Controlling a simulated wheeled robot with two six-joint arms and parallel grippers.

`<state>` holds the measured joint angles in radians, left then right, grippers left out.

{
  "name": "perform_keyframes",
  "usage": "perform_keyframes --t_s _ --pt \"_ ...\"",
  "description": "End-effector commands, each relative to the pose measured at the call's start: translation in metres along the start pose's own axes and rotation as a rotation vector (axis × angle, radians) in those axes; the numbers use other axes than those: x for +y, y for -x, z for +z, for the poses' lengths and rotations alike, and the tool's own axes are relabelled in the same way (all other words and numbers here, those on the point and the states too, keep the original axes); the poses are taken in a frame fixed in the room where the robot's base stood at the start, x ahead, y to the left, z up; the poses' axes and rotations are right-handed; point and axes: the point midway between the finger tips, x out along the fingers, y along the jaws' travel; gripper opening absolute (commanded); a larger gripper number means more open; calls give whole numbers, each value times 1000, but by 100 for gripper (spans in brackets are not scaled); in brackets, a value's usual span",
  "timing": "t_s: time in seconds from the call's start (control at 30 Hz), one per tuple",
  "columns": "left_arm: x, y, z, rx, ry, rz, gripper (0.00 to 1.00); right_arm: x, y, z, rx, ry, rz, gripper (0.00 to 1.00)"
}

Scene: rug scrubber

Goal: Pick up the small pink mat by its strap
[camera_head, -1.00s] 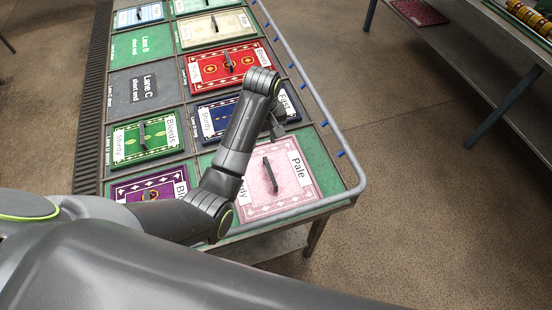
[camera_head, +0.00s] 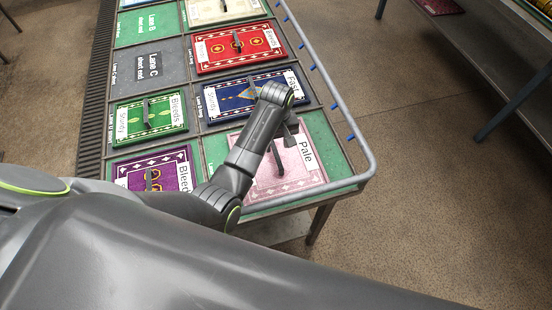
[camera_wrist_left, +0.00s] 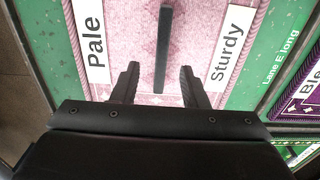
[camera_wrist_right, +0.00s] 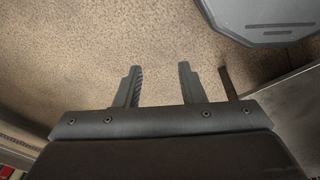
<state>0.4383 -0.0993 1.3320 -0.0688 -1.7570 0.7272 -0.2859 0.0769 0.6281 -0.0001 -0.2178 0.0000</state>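The small pink mat (camera_head: 302,172) lies flat at the near right end of the table, with "Pale" and "Sturdy" labels. Its dark strap (camera_head: 277,160) stands up from its middle. My left gripper (camera_head: 291,131) is above the mat, pointing down; the forearm hides part of the mat. In the left wrist view, the gripper (camera_wrist_left: 157,73) is open and empty. The strap (camera_wrist_left: 163,48) lies ahead of the fingers, in line with the gap between them. My right gripper (camera_wrist_right: 159,70) is open and empty over the floor, seen only in its own wrist view.
Neighbouring mats are blue (camera_head: 225,97), purple (camera_head: 178,173), green (camera_head: 165,115) and red (camera_head: 260,47), each in its own lane. A grey rail (camera_head: 367,150) with blue clips runs along the table's right edge. Another table (camera_head: 480,55) stands at the right.

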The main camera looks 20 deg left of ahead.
Motion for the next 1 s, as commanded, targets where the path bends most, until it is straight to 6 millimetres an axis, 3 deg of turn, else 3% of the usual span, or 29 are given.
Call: perform_keyframes --t_s 0.27,0.6,0.9,1.0 --pt "-2 -16 1 -2 1 -3 40 3 8 19 -29 -2 3 36" --pt "-3 -54 1 0 1 -1 40 6 14 19 -31 -1 6 36" --pt "-3 -58 1 1 1 0 40 6 13 14 -24 0 6 36" --pt "-3 -58 1 1 1 0 28 6 13 14 -24 0 6 36"
